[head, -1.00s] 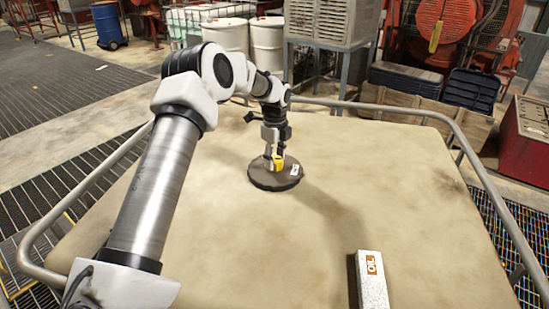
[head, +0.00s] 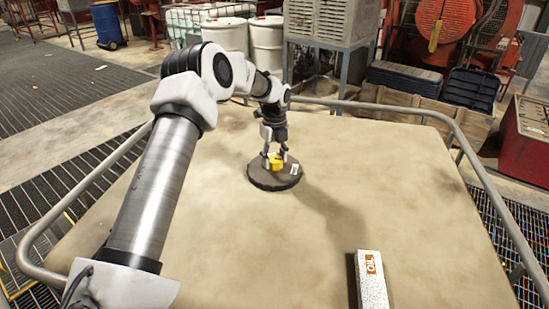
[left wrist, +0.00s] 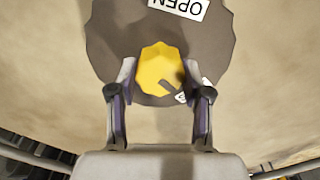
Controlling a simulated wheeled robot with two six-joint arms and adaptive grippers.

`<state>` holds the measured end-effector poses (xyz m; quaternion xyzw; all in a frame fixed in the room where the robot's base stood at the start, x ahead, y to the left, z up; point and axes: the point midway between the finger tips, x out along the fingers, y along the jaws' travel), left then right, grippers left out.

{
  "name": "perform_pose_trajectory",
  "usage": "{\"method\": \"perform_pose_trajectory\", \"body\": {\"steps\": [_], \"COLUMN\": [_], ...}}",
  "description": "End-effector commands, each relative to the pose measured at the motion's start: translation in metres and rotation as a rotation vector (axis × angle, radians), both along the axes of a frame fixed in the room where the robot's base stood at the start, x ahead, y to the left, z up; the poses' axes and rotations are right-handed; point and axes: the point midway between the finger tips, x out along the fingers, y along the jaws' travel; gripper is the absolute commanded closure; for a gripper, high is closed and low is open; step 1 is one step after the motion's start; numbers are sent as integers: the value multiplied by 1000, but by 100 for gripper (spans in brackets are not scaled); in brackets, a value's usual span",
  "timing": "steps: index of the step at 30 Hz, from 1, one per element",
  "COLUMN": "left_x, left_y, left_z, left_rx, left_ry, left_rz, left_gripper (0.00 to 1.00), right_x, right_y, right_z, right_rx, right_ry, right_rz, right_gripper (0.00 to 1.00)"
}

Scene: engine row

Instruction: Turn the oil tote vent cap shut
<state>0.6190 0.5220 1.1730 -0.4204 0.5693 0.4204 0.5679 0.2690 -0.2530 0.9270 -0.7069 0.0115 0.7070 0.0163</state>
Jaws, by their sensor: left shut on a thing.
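The yellow vent cap (head: 275,163) sits on a dark round disc (head: 262,182) on the tan top of the tote (head: 390,190). My left gripper (head: 275,158) points down with one finger on each side of the cap, shut on it. In the left wrist view the cap (left wrist: 158,66) lies between the fingers (left wrist: 166,80). A dark mark on the cap points to the lower right, toward a small white label (left wrist: 181,97) that is mostly hidden. A white "OPEN" label (left wrist: 178,8) shows on the disc at the top. My right gripper is not in view.
A bent metal rail (head: 480,185) runs around the tan top. A white speckled block marked "OIL" (head: 372,285) stands at the lower right. White drums (head: 267,45) and a grey slatted box (head: 330,22) stand behind. The top around the disc is clear.

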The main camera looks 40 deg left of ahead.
Motion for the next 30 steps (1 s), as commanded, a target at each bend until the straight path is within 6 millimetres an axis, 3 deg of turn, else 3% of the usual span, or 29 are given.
{"method": "perform_pose_trajectory", "body": {"steps": [4, 5, 6, 7, 19, 30], "left_x": [-2, -2, -1, -1, 0, 1], "left_y": [-1, -1, -1, -1, 0, 0], "left_z": [-2, -2, -2, -2, 8, 94], "left_rx": [-2, -2, -2, -2, 1, 1], "left_ry": [6, 6, 6, 5, -1, -2], "left_rz": [-1, -1, -1, -1, 0, 0], "left_gripper": [86, 48, 34, 26, 26, 26], "right_x": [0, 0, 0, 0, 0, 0], "right_y": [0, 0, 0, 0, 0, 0], "right_z": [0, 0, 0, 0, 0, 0], "right_rx": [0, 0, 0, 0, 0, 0], "right_ry": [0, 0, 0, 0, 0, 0], "right_rz": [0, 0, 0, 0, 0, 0], "right_gripper": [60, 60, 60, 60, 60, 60]}}
